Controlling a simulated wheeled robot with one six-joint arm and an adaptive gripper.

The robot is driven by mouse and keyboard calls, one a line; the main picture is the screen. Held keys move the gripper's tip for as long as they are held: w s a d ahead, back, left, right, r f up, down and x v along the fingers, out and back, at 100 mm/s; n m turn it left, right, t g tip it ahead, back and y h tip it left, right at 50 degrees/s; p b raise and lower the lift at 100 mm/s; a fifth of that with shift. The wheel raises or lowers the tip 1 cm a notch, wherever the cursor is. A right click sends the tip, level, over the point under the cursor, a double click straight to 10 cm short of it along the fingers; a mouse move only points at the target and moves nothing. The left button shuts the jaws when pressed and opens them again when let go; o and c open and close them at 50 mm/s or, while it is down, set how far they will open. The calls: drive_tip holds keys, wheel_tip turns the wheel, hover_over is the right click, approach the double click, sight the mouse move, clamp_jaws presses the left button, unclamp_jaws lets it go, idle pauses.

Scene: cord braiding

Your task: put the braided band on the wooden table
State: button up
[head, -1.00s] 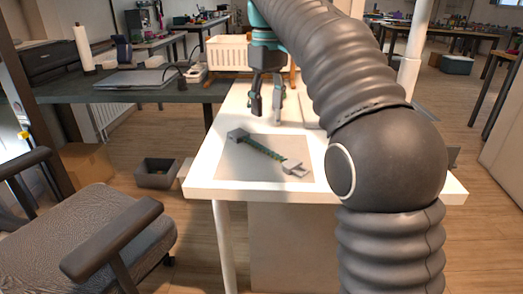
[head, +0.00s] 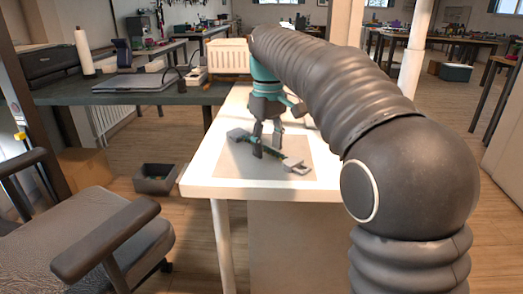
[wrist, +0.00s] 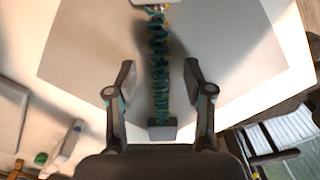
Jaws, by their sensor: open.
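The braided band (head: 273,152) is a dark green cord with a grey block at each end. It lies slantwise on a grey mat (head: 225,165) on a white-topped table (head: 240,188). In the wrist view the band (wrist: 158,60) runs upright down the middle. My gripper (head: 266,149) is open and lowered over the band. In the wrist view its fingers (wrist: 158,80) stand on both sides of the band, apart from it. I cannot tell which surface is the wooden table; a brown-topped table (head: 470,41) stands far back right.
A dark table (head: 130,98) with a laptop stands at the back left, a white crate (head: 228,56) behind the white table. A grey chair (head: 95,235) and a dark bin (head: 155,180) are on the left. Floor shows between them.

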clamp_jaws()
idle(0.3)
